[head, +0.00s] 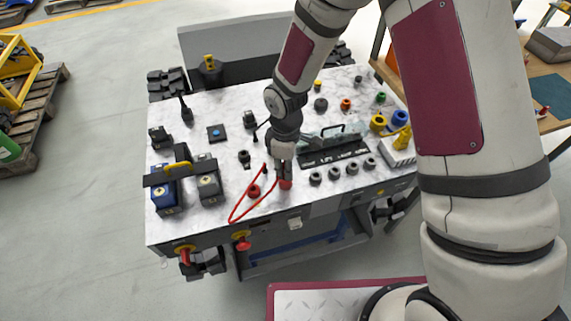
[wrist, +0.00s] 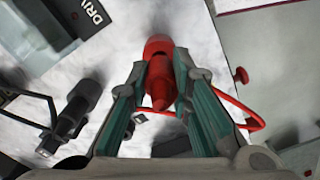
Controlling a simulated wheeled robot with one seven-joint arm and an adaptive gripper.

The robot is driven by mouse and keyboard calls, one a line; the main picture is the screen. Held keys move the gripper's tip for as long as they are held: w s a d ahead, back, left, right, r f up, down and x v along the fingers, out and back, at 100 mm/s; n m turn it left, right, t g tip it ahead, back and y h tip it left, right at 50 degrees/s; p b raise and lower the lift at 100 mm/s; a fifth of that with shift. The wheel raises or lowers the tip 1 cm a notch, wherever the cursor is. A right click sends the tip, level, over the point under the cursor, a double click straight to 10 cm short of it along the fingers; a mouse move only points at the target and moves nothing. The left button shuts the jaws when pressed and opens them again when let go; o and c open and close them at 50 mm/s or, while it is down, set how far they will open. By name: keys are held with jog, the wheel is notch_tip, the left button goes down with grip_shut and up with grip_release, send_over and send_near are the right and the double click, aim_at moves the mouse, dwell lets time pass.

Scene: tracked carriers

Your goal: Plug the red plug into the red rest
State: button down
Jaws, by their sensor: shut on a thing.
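The red plug (head: 286,184) is at the tip of my gripper (head: 284,165), over the front part of the marbled worktop. In the wrist view the red plug (wrist: 159,72) sits between the two fingers of my gripper (wrist: 158,80), which are shut on it. A red cable (head: 236,211) loops to the left on the worktop; part of the cable (wrist: 255,122) shows right of the fingers in the wrist view. A small round red fitting (head: 254,191) stands left of the plug and may be the red rest. I cannot tell the plug's exact height above the top.
A black labelled panel (head: 334,155) and several dark round fittings (head: 333,173) lie right of my gripper. Blue (head: 165,193) and grey (head: 209,187) blocks stand at the left. Red-handled yellow fittings (head: 243,241) are on the front edge. Bare worktop shows around the cable.

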jog(key=shift+f+b, duration=0.4)
jog(key=shift+f, duration=0.55)
jog(key=c, duration=1.4)
grip_release()
jog(key=shift+o, duration=0.2)
notch_tip(320, 180, up, 12)
jog(key=shift+f, duration=0.1)
